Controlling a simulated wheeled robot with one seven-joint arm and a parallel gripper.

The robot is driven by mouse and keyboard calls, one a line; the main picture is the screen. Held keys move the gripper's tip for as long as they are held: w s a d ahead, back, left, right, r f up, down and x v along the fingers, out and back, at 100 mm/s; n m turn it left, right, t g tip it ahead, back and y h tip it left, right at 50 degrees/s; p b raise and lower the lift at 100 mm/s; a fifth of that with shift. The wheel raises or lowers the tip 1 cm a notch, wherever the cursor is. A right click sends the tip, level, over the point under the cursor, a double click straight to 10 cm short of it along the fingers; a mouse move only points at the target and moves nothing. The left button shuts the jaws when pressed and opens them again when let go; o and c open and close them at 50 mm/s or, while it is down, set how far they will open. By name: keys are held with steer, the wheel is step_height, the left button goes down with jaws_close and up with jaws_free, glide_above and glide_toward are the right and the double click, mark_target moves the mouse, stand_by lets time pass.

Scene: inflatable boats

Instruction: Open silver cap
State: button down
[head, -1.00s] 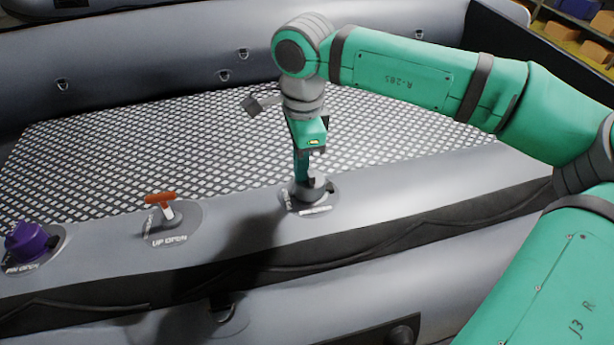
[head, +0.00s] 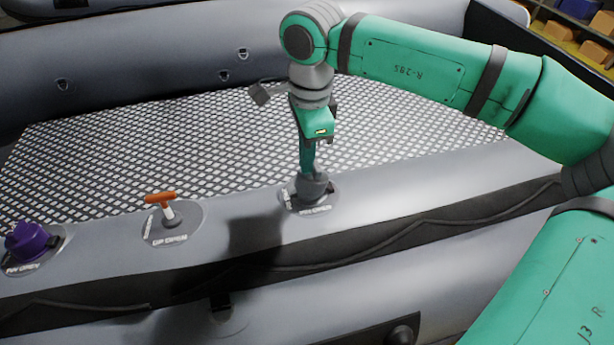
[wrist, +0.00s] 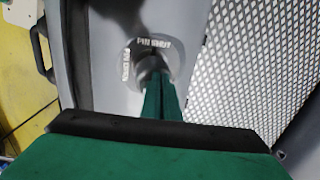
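The silver cap (head: 311,190) is a dull grey round fitting on a dark grey patch on the boat's near tube. It also shows in the wrist view (wrist: 151,64), partly hidden behind the fingers, with "PIN SHUT" lettering beside it. My gripper (head: 308,174) points down, with its fingertips at the top of the cap. In the wrist view the fingers (wrist: 158,88) overlap into one narrow green shape that reaches the cap. Whether they are closed on it is hidden.
An orange T-handle (head: 160,197) stands on its own patch to the left. A purple cap (head: 29,241) is farther left on the same tube. The patterned boat floor (head: 200,130) behind is clear. A shelf with orange and yellow bins (head: 562,31) is at the upper right.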

steer(key=shift+w+d+f+h, duration=0.1)
steer(key=shift+d+h, duration=0.2)
steer(key=shift+d, duration=0.45)
steer(key=shift+w+a+r, duration=0.1)
steer(key=shift+a+r, duration=0.15)
steer(key=shift+a, duration=0.35)
steer(key=shift+r, duration=0.35)
steer(key=shift+s+a+r, duration=0.1)
steer(key=shift+a+r, duration=0.35)
steer(key=shift+a, duration=0.25)
steer(key=shift+s+a+r, duration=0.1)
steer(key=shift+a+r, duration=0.4)
steer(key=shift+a, duration=0.25)
steer(key=shift+a+r, duration=0.45)
steer(key=shift+a, duration=0.25)
steer(key=shift+w, duration=0.1)
